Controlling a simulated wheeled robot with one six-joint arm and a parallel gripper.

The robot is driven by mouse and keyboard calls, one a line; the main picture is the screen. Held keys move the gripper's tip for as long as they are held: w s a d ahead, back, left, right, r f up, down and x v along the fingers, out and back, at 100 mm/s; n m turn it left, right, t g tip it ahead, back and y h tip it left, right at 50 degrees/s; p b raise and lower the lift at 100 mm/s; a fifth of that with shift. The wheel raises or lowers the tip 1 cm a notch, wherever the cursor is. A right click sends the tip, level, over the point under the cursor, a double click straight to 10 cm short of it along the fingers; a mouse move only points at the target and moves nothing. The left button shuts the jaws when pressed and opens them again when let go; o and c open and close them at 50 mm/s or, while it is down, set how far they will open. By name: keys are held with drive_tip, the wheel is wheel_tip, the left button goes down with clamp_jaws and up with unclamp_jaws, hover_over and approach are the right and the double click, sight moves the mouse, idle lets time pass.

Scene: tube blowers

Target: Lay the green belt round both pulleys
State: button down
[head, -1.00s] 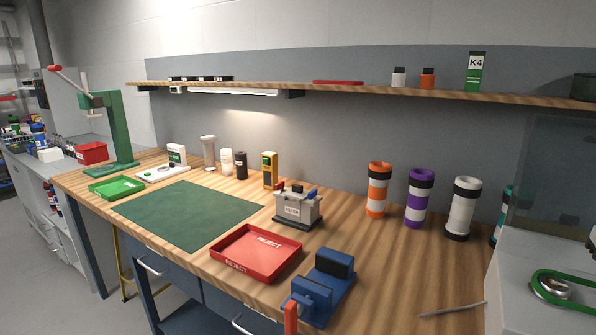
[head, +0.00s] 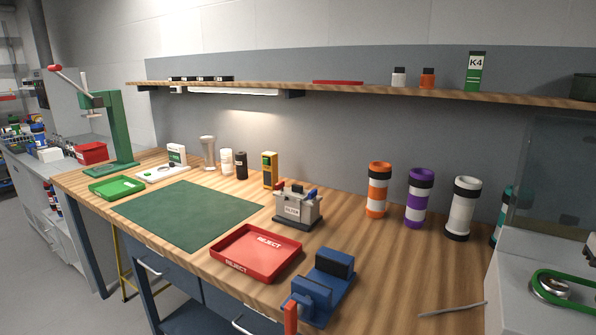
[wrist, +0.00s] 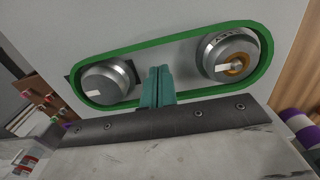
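The green belt (wrist: 165,42) is a loop round the outside of both pulleys in the wrist view. The left pulley (wrist: 106,84) and the right pulley (wrist: 226,56) are grey metal discs on a pale panel, the right one with a brass-coloured centre. My gripper (wrist: 157,72) shows as two teal fingers side by side, closed together, between the pulleys. The belt's lower run passes behind the fingers' base; whether they touch it is hidden. In the head view the belt (head: 541,274) shows at the right edge round one pulley (head: 552,289).
The grey machine housing (head: 520,255) stands at the bench's right end. A thin rod (head: 452,310) lies beside it. A blue vise (head: 325,288), red reject tray (head: 257,254) and filter box (head: 297,208) stand further left. Orange (head: 377,190), purple (head: 419,199) and white (head: 463,209) banded tubes stand behind.

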idle(0.4)
wheel_tip(320, 180, up, 6)
idle(0.7)
drive_tip(key=shift+s+a+f, duration=0.15)
drive_tip(key=shift+s+a, duration=0.05)
drive_tip(key=shift+s+a+f+m+g+y, duration=0.3)
drive_tip(key=shift+s+a+f, duration=0.2)
drive_tip(key=shift+s+a, duration=0.25)
drive_tip(key=s+a+r+n+t, duration=0.1)
drive_tip(key=s+a+n, duration=0.2)
drive_tip(key=a, duration=1.1)
drive_tip(key=s+a+r+n+t, duration=0.1)
drive_tip(key=s+a+n, duration=0.3)
drive_tip(key=a, duration=1)
drive_tip(key=shift+s+a, duration=0.25)
drive_tip(key=shift+s, duration=1.6)
